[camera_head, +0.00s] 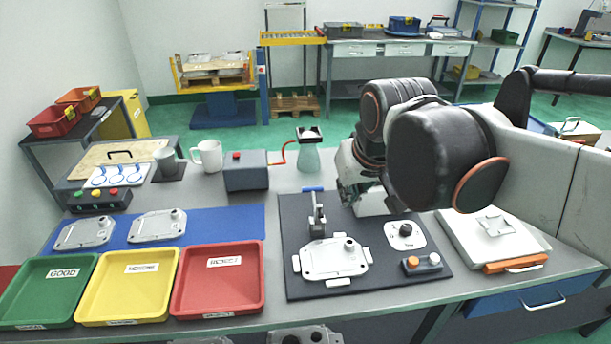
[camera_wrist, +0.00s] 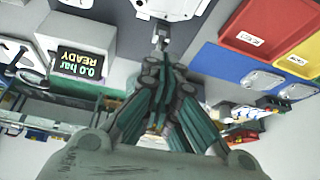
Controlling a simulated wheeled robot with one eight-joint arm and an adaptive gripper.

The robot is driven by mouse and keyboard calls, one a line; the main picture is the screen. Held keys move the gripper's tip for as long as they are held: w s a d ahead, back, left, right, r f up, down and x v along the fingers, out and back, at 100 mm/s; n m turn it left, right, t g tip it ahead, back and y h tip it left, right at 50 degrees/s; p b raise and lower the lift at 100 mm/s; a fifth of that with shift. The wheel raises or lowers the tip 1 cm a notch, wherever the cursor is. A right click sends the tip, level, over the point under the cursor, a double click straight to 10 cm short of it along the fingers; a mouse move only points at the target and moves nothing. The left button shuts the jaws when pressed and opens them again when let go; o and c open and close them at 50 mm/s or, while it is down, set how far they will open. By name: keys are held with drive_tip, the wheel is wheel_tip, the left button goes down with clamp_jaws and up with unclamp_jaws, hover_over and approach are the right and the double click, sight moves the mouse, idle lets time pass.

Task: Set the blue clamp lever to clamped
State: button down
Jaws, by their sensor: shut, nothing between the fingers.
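The clamp (camera_head: 317,222) stands as an upright grey metal piece at the back of the casting (camera_head: 325,262) on the dark fixture board. A short blue grip (camera_head: 313,188) shows behind it at the board's back edge; I take it as the clamp lever's handle, pointing away from the casting. In the wrist view, a metal part of the clamp (camera_wrist: 160,36) shows just beyond my fingertips, and the blue grip cannot be made out. My gripper (camera_wrist: 162,72) is shut and empty. In the head view my gripper (camera_head: 348,178) is right of the blue grip, its fingertips unclear. Contact with the lever cannot be told.
A white box with a display (camera_wrist: 82,62) reading "0.0 bar READY" stands beside my gripper. A black knob (camera_head: 405,230) and a button box (camera_head: 422,262) sit on the board's right.

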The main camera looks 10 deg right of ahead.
drive_tip(key=w+g+p, duration=0.2)
drive_tip(key=w+g, duration=0.1)
drive_tip(key=w, duration=1.5)
drive_tip(key=w+f+m+g+p, duration=0.1)
drive_tip(key=w+f+g+p, duration=0.1)
drive_tip(key=w+f, duration=1)
drive_tip(key=shift+w+f+g, duration=0.35)
drive_tip(key=shift+w+g, duration=0.45)
drive_tip(key=shift+w, duration=0.45)
